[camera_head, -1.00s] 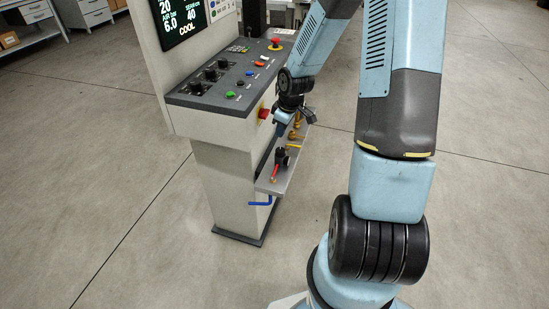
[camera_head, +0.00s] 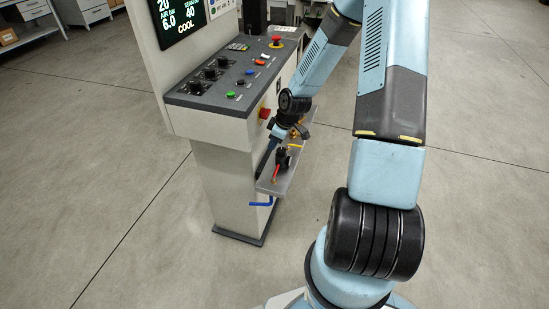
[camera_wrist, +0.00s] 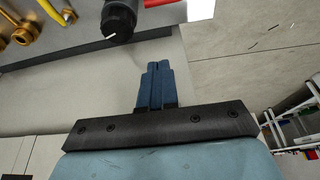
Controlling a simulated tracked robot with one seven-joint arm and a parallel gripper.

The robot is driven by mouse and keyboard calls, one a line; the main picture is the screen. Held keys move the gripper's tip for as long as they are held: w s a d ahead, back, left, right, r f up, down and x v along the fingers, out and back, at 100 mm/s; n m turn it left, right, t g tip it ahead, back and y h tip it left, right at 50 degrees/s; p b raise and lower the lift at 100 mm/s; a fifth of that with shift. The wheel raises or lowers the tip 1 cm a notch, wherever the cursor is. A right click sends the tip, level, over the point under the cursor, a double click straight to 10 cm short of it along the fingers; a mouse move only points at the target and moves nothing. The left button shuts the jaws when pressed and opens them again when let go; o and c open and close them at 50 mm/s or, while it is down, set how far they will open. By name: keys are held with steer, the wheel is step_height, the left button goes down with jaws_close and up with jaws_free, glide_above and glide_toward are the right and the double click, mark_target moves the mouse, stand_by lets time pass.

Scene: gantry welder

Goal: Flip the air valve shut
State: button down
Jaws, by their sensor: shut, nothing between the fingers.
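A grey shelf plate (camera_head: 284,180) juts from the side of the machine pedestal and carries several valves. One has a black body (camera_head: 283,158) and a red lever (camera_head: 276,174); a yellow lever (camera_head: 295,146) sits behind it. A blue L-shaped handle (camera_head: 261,203) hangs under the plate. Which one is the air valve I cannot tell. My gripper (camera_head: 261,170) is shut and empty, pointing down at the plate's left edge, beside the black-bodied valve. In the wrist view, its blue fingertips (camera_wrist: 158,66) are together, apart from the black body (camera_wrist: 120,20) and red lever (camera_wrist: 163,3). The blue handle is not visible there.
The control panel (camera_head: 225,85) with knobs and buttons overhangs close to my gripper, with a red rotary switch (camera_head: 264,113) on its side. Brass fittings (camera_wrist: 25,34) sit on the plate. The floor (camera_head: 110,170) around the pedestal is clear.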

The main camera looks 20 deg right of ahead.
mark_target(276, 171)
steer(key=x, duration=1)
steer(key=shift+s, duration=0.1)
steer(key=shift+s+d+f, duration=0.1)
steer(key=shift+s+d, duration=0.3)
steer(key=shift+d, duration=0.15)
steer(key=shift+s+d+f, duration=0.1)
steer(key=shift+s+d, duration=0.3)
steer(key=shift+d, duration=0.15)
steer(key=shift+s+d+f, duration=0.1)
steer(key=shift+s+d, duration=0.2)
steer(key=shift+d, duration=0.15)
steer(key=shift+d, duration=0.1)
